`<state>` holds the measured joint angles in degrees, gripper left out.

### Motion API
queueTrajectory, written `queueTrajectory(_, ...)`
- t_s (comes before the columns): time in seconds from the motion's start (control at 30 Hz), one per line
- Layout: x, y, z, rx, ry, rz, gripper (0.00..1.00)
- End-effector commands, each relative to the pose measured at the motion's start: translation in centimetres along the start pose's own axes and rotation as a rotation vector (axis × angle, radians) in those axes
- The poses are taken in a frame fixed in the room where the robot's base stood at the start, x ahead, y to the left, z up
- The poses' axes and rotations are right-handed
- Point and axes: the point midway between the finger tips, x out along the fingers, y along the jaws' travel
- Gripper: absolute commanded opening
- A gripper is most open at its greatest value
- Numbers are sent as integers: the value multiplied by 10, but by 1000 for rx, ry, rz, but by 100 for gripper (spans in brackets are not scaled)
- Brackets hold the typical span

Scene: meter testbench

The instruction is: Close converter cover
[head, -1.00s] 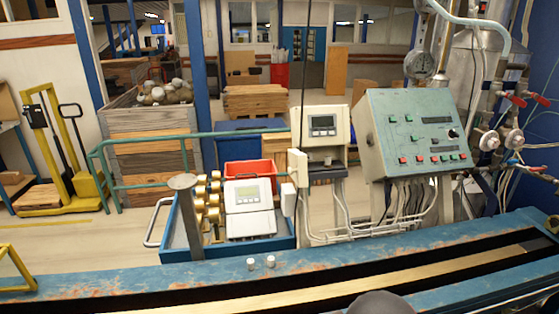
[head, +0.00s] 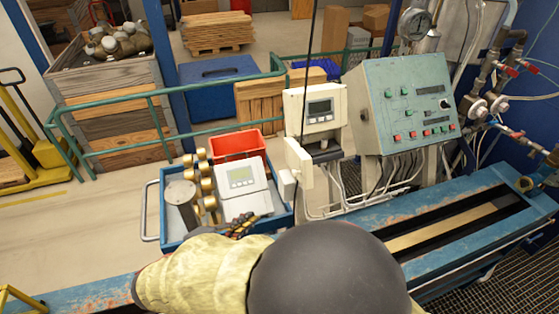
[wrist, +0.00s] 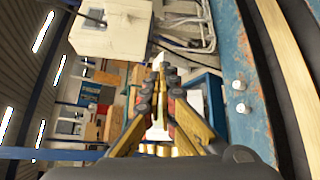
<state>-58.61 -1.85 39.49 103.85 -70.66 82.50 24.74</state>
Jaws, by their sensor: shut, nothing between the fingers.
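The converter (head: 314,112) is a cream box with a small display, standing behind the blue bench in the head view. Its cover (head: 299,163) is a pale flap that stands swung out at the lower left of the box, so the dark lower compartment shows. The converter (wrist: 112,28) also fills the top left of the sideways wrist view; the cover is hard to pick out there. My gripper (wrist: 158,62) is shut and empty, with yellow fingers meeting at the tips. In the head view my gripper (head: 242,224) shows partly, left of and below the cover, apart from it.
A blue cart (head: 166,215) holds a white meter (head: 242,189), brass fittings and a red bin (head: 238,145). A green control panel (head: 412,105) stands close right of the converter. The blue bench (head: 468,189) runs in front. A dark cable hangs above the converter.

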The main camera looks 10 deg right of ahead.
Motion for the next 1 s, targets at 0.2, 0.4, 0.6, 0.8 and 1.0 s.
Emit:
queueTrajectory(0.2, -6, 51, 6, 136, -23, 158, 0)
queueTrajectory(0.4, 9, 53, 8, 156, -27, 155, 0)
queueTrajectory(0.6, 45, 58, 10, 155, -28, 152, 0)
queueTrajectory(0.8, 84, 64, 11, 154, -29, 152, 0)
queueTrajectory(1.0, 108, 66, 27, 155, -26, 152, 0)
